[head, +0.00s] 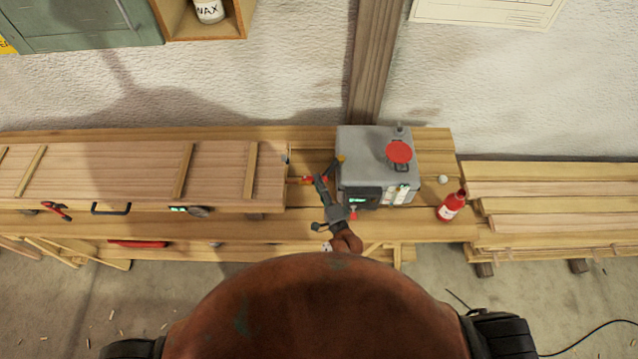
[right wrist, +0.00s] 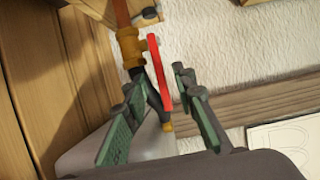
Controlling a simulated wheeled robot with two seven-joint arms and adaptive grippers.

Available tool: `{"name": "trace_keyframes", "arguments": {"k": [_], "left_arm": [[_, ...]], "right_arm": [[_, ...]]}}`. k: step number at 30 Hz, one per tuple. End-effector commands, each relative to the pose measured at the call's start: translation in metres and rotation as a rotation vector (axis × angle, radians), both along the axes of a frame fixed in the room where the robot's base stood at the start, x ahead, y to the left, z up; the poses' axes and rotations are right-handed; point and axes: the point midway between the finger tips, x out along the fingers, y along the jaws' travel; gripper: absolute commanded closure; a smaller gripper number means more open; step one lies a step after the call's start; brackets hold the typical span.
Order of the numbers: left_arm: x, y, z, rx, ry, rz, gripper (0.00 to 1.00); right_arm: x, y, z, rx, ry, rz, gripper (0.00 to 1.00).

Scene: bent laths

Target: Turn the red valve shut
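The red valve shows in the right wrist view as a long thin red handle (right wrist: 158,75) beside a brass body (right wrist: 130,46) on a copper pipe. In the head view the valve sits between the long wooden box and the grey boiler, partly hidden by my gripper. My right gripper (head: 325,180) reaches over the bench to it. In the right wrist view its two green-padded fingers (right wrist: 160,100) stand apart, with the handle's lower end in the gap between them. I cannot tell whether a finger touches it. My left gripper is not in view.
The grey boiler (head: 360,145) with a red cap (head: 399,152) stands close right of my gripper. The long wooden box (head: 110,170) fills the left. Planks (head: 560,205) are stacked at right.

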Motion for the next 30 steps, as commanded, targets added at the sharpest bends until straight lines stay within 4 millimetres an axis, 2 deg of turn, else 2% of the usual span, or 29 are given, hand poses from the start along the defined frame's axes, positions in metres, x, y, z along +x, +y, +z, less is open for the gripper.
{"name": "trace_keyframes", "arguments": {"k": [6, 10, 24, 30], "left_arm": [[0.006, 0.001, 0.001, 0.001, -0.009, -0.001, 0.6], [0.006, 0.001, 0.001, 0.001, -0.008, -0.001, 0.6], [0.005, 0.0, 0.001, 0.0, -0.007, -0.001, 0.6], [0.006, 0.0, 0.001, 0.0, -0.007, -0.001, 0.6]], "right_arm": [[0.0, 0.0, 0.001, 0.0, -0.001, 0.0, 0.75], [-0.009, -0.004, 0.0, -0.001, -0.001, -0.001, 0.75], [-0.094, -0.032, 0.0, 0.0, 0.001, 0.0, 0.75], [-0.111, -0.037, 0.0, 0.0, 0.0, 0.0, 0.75]]}}
